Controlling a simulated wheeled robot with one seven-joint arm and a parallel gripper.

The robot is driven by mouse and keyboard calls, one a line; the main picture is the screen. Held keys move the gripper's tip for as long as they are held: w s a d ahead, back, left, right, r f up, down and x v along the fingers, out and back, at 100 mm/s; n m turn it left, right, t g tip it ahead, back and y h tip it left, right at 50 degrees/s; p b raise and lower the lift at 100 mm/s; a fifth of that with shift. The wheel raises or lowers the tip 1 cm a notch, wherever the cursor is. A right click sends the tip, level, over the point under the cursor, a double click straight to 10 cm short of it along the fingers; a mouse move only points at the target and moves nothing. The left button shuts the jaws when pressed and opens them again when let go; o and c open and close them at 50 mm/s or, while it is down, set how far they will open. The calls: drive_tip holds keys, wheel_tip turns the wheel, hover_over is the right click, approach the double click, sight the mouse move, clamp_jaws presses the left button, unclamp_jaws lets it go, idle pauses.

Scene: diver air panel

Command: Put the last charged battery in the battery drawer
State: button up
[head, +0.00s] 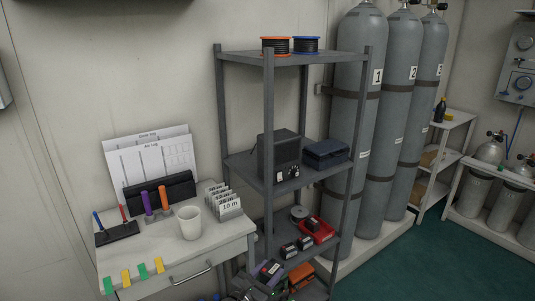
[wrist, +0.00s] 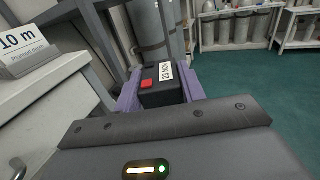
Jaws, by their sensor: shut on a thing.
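My gripper (wrist: 160,94) has purple fingers shut on a black battery (wrist: 160,86) with a red square and a white label reading "23 NOV". In the head view my gripper (head: 268,270) is low, between the desk and the shelf rack, with the battery's label faintly visible. A drawer (head: 196,273) with a bar handle sits under the desk top and looks shut. I cannot tell whether it is the battery drawer. Several dark battery-like blocks (head: 289,250) stand on a lower shelf, by a red tray (head: 318,230) holding another dark block.
The white desk (head: 160,248) carries a cup (head: 189,222), depth cards (head: 222,201), pens and logs. The grey shelf rack (head: 268,150) has upright posts close to my gripper. An orange case (head: 302,274) lies low. Tall cylinders stand behind; green floor is clear at right.

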sight(278, 267)
drive_tip(key=d+r+n+t+y+p, duration=0.1)
drive_tip(key=w+d+r+n+y+p, duration=0.1)
drive_tip(key=y+p, duration=0.1)
drive_tip(key=shift+w+d+r+t, duration=0.15)
drive_tip(key=shift+d+r+t, duration=0.1)
drive_tip(key=shift+r+t, duration=0.15)
drive_tip(key=s+d+n+t+y+p, duration=0.1)
drive_tip(key=s+d+n+y+p, duration=0.2)
drive_tip(key=d+p, duration=0.9)
drive_tip(key=n+y, duration=0.2)
drive_tip(key=y, duration=0.2)
drive_tip(key=shift+d+t+y+p, duration=0.3)
drive_tip(key=shift+p, duration=0.05)
drive_tip(key=shift+a+f, duration=0.1)
drive_tip(key=shift+f, duration=0.05)
drive_tip(key=s+f, duration=0.4)
drive_tip(key=f, duration=0.1)
drive_tip(key=shift+s+f, duration=0.2)
